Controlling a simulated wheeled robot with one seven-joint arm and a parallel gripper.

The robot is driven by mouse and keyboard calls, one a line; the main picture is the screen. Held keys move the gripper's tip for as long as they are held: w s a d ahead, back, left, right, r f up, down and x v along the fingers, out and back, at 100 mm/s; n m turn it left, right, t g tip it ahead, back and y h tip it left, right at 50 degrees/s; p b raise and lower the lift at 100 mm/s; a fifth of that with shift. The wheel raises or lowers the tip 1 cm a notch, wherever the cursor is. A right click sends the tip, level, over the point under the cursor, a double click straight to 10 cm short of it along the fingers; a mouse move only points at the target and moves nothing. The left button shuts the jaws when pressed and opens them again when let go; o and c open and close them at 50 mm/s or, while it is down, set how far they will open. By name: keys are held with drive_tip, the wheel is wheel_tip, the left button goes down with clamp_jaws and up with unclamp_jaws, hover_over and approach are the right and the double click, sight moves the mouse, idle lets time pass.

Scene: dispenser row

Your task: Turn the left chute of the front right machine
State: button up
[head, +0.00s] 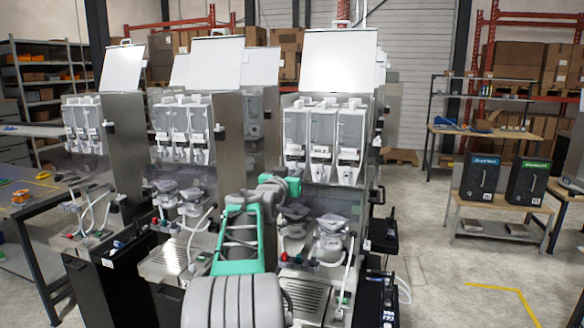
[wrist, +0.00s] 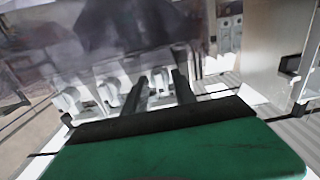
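The front right machine (head: 334,97) stands right of centre in the head view, with clear canisters above and grey chutes below. Its left chute (head: 294,213) is partly hidden by my arm; the right chute (head: 331,228) shows more fully beside it. My arm reaches up in front of the machine's left side, and its green end is near the canisters' lower left. In the wrist view, my gripper (wrist: 161,90) shows two dark fingers apart, with nothing clearly held between them. Pale, blurred parts lie beyond the fingers; I cannot tell which chute they belong to.
A similar machine (head: 186,118) stands left of the front right one, and another (head: 86,124) farther left. Black boxes (head: 382,236) are attached along the right machine's side. A bench with two dark containers (head: 480,178) stands at right. The floor (head: 432,240) between is clear.

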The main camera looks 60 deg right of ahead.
drive_tip(key=shift+d, duration=0.35)
drive_tip(key=shift+c, duration=0.2)
clamp_jaws()
